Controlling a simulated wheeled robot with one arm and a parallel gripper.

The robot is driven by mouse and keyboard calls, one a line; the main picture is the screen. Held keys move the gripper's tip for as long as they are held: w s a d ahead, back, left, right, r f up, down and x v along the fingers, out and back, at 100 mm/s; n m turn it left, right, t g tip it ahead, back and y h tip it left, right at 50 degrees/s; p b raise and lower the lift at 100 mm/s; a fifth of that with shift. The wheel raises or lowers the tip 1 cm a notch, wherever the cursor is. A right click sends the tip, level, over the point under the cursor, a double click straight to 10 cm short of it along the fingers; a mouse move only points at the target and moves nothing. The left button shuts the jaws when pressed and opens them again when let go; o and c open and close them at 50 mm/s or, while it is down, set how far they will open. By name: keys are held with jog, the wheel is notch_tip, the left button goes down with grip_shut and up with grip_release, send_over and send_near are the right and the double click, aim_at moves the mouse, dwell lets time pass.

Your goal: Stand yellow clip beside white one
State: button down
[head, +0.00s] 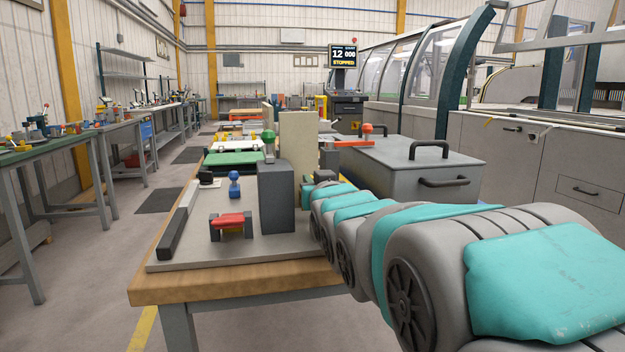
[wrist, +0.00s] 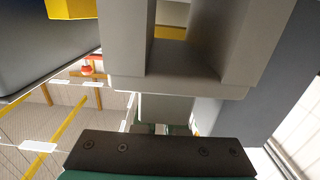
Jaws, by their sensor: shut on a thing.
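In the wrist view my gripper (wrist: 172,12) shows as two thick grey fingers with a gap between them. A small yellow piece, apparently the yellow clip (wrist: 170,32), shows in that gap, and the fingers are shut on it. Most of it is hidden, so its tilt cannot be told. In the head view my arm reaches forward over the right side of the wooden table (head: 240,290); its far end is hidden behind my own links. I cannot pick out the white clip with certainty.
On the table's grey board stand a dark grey block (head: 276,198), a tall beige panel (head: 297,140), a red piece on a dark holder (head: 229,220), a blue knob (head: 234,184) and a long dark bar (head: 178,232). A grey lidded box (head: 415,170) stands right. The board's front is clear.

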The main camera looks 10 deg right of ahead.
jog(key=shift+f+b, duration=0.55)
jog(key=shift+f, duration=0.15)
jog(key=c, duration=1)
grip_release()
jog(key=shift+f, duration=0.45)
jog(key=shift+r, duration=0.2)
jog(key=s, duration=0.4)
jog(key=s+r, duration=0.1)
jog(key=s, duration=0.3)
jog(key=s+r, duration=0.1)
jog(key=s, duration=0.3)
jog(key=shift+r, duration=0.2)
